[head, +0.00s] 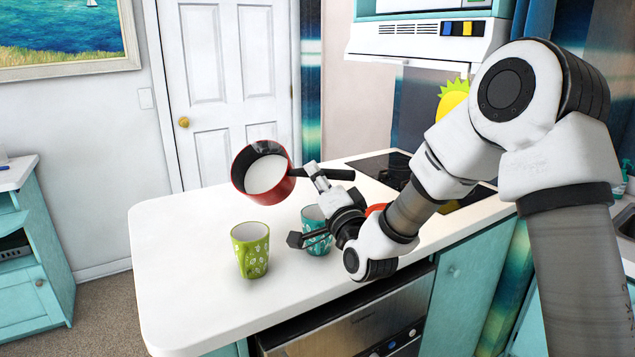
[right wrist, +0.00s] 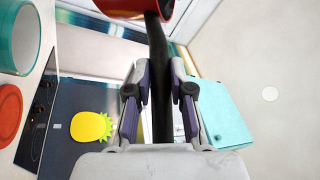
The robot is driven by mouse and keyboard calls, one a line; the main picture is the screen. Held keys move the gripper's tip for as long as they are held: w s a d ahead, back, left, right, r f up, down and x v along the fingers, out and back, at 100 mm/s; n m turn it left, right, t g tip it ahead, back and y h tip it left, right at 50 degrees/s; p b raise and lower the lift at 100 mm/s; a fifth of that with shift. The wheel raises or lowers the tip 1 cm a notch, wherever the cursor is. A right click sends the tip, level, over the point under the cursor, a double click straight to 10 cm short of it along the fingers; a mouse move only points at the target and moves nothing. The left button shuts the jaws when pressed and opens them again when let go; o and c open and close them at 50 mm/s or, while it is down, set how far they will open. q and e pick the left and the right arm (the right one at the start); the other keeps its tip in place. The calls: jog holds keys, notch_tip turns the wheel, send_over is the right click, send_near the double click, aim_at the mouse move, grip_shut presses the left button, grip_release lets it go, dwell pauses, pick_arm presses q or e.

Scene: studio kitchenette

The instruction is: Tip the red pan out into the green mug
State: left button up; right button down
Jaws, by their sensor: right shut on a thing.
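The red pan (head: 236,177) holds something white that fills much of its inside. It is in the air behind and above the green mug (head: 251,252), its black handle (head: 335,174) pointing right. My right gripper (head: 316,172) is shut on that handle; the right wrist view shows the handle (right wrist: 160,85) between both fingers, with part of the pan (right wrist: 125,6) at the top. The green mug, with a pale pattern, stands upright on the counter, left of and apart from the gripper. Its inside bottom is hidden. My left gripper is not in view.
A teal mug (head: 317,240) stands close under my right gripper, partly hidden by it. A red round thing (head: 375,209) is mostly hidden behind my wrist. A black hob (head: 385,168) lies at the right. The white counter (head: 185,270) is clear left of the green mug.

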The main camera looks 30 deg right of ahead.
jog(key=s+a+f+n+t+y+b, duration=0.1)
jog(key=a+f+n+y+b, duration=0.1)
jog(key=n+y+b, duration=0.4)
jog(key=s+a+f+n+t+y+b, duration=0.1)
jog(key=s+f+n+t+y+b, duration=0.1)
jog(key=n+y+b, duration=0.4)
jog(key=shift+a+f+n+y+b, duration=0.35)
jog(key=shift+n+b, duration=1.65)
jog(key=shift+b, duration=2.2)
jog(key=shift+s+r, duration=0.1)
jog(key=shift+r, duration=0.1)
dwell(1.7)
